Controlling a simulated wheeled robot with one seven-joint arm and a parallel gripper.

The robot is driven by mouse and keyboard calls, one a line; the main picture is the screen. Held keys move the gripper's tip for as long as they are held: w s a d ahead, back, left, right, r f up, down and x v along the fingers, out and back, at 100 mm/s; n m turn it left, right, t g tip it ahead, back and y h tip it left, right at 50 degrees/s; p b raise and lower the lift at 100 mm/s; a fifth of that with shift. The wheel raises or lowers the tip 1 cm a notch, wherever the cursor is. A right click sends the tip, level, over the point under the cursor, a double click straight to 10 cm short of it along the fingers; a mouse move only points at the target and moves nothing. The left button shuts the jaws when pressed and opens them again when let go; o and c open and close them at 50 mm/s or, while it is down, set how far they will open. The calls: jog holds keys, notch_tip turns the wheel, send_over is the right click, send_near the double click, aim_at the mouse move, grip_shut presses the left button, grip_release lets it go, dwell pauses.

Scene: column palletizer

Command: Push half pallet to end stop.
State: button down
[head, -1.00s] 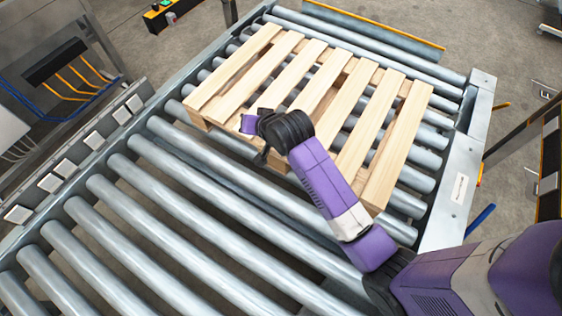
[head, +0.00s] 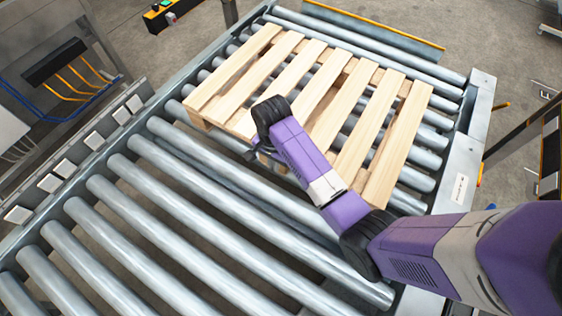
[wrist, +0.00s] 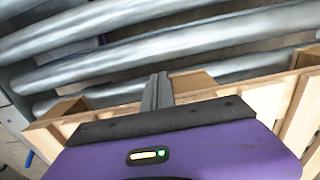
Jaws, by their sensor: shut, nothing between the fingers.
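The half pallet (head: 228,88), of pale wooden slats, lies flat on the rollers toward the far end of the conveyor in the head view. A yellow-edged grey plate (head: 375,32), apparently the end stop, stands across the far end, with bare rollers between it and the pallet. In the head view my wrist is over the pallet's near edge and largely hides my gripper. In the wrist view my gripper (wrist: 158,90) is shut and empty beside the pallet's wooden edge (wrist: 240,99). I cannot tell whether it touches the wood.
Bare rollers (head: 160,208) fill the near part of the conveyor. A side rail with light square pads (head: 95,140) runs along the left, and a grey metal frame (head: 462,165) along the right. A grey cabinet stands at far left.

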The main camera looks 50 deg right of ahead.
jog(key=d+f, duration=0.4)
jog(key=shift+w+f+p, duration=0.25)
jog(key=shift+w+p, duration=0.05)
jog(key=shift+w, duration=0.1)
